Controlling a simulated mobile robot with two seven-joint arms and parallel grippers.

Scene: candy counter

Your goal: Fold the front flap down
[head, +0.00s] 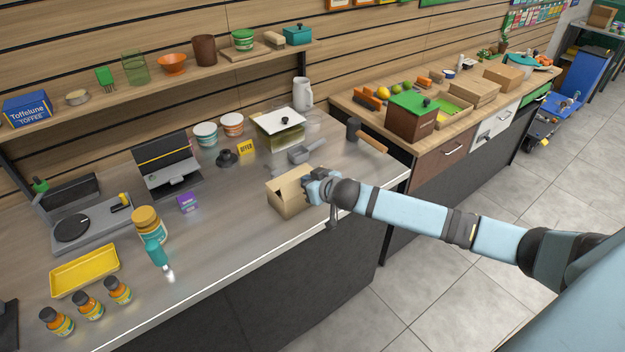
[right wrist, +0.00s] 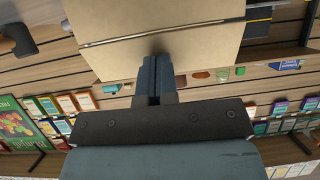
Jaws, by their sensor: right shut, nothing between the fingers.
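A small cardboard box (head: 285,203) stands on the steel counter near its front edge. A flap shows raised on its upper side; my gripper hides the right part of the box, so I cannot tell how every flap lies. My right gripper (head: 312,184) is at the box's right side, near its top edge. In the right wrist view the gripper (right wrist: 160,60) is shut and empty, its fingertips touching or very close to a cardboard panel (right wrist: 200,20). A thin dark line crosses that panel. My left gripper is not in view.
Counter around the box is clear.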

